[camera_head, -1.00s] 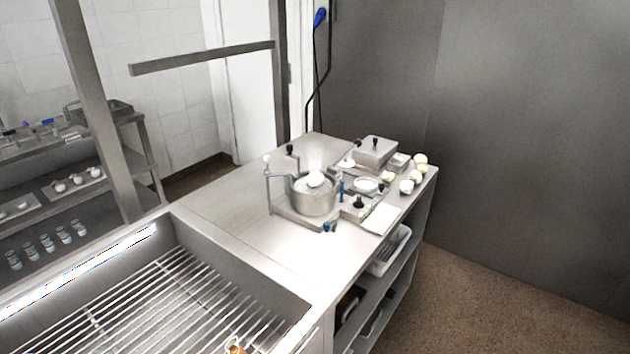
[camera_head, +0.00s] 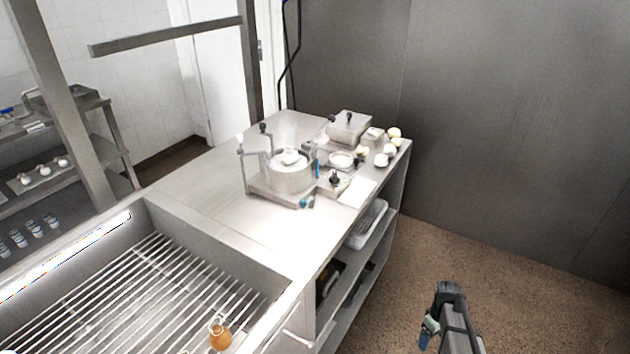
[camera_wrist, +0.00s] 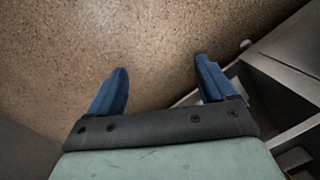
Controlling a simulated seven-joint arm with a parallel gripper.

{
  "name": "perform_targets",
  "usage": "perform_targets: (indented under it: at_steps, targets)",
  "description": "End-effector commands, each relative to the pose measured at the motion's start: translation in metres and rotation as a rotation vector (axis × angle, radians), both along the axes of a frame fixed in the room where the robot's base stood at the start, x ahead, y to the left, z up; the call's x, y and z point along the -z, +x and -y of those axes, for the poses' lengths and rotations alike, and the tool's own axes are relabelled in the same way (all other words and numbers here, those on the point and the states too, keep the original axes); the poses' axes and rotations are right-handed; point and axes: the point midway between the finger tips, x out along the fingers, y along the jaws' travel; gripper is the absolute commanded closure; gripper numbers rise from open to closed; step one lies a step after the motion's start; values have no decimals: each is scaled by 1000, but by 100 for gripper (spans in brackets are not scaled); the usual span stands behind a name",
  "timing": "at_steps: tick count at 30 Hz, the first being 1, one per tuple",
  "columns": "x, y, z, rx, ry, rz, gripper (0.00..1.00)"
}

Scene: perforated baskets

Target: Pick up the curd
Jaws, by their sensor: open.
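No thing in view can be named as the curd for certain. Several small white rounded pieces (camera_head: 389,146) sit at the right end of the steel counter. A white lump (camera_head: 290,157) also shows at the top of the round pot (camera_head: 291,178) on the counter. My gripper (camera_wrist: 161,64) is open and empty in the wrist view, with its two blue fingers apart over bare floor. In the head view, part of my arm (camera_head: 453,318) shows at the lower right, in front of the counter and away from the white pieces.
The steel counter (camera_head: 215,200) has a lidded metal box (camera_head: 348,128), a white dish (camera_head: 341,159) and a flat white sheet (camera_head: 357,192). Open shelves with a white tray (camera_head: 366,226) lie below. A slatted basin (camera_head: 150,290) holds an orange-brown object (camera_head: 219,337). The floor at right is clear.

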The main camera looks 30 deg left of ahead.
Motion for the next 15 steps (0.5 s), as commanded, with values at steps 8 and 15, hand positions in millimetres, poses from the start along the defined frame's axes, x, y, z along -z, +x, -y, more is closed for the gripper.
perform_targets:
  at_steps: [8, 15]
  targets:
    - [-79, 91, -74, -268, 39, 111, 17]
    - [-161, 149, -140, -497, 56, 199, 17]
